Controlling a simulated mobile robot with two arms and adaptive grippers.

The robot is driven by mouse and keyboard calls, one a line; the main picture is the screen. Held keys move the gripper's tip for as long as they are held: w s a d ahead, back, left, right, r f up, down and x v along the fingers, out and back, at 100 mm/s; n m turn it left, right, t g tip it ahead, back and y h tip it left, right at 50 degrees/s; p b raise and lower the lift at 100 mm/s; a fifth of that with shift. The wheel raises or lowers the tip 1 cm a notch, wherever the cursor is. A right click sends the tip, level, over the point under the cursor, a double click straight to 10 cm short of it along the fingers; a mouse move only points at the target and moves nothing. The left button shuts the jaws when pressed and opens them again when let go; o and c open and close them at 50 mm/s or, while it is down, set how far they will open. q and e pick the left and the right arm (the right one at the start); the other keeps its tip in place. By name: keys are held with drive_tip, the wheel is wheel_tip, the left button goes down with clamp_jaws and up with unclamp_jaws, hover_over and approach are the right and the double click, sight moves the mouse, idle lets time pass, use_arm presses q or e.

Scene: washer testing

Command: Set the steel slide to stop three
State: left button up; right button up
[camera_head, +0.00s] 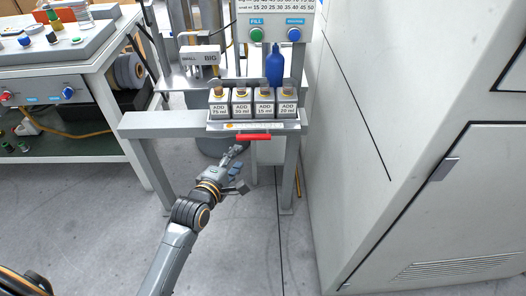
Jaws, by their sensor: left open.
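I cannot make out for certain which part is the steel slide, and I see no readable stop numbers. A red bar handle (254,137) sits on the front of the grey stand, below a rack (254,126) of labelled bottles. My left gripper (237,169) is open and empty, in front of and below the red bar, apart from it. Its arm comes up from the bottom of the view. My right gripper is not in view.
A blue bottle (274,67) stands behind the rack. A large white cabinet (400,150) closes off the right. A workbench (68,62) stands at left. The floor between is clear.

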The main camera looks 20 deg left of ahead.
sight(253, 139)
use_arm(q)
drive_tip(key=b+x, duration=0.3)
drive_tip(key=x, duration=0.9)
drive_tip(key=shift+w+d, duration=0.1)
drive_tip(key=shift+w, duration=0.05)
drive_tip(key=shift+b+x, duration=0.3)
drive_tip(key=shift+x, duration=0.45)
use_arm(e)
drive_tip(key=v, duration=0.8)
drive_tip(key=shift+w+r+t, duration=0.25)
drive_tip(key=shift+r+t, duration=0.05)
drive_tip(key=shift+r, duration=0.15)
use_arm(q)
drive_tip(key=shift+c, duration=0.3)
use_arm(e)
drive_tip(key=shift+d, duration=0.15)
use_arm(q)
clamp_jaws()
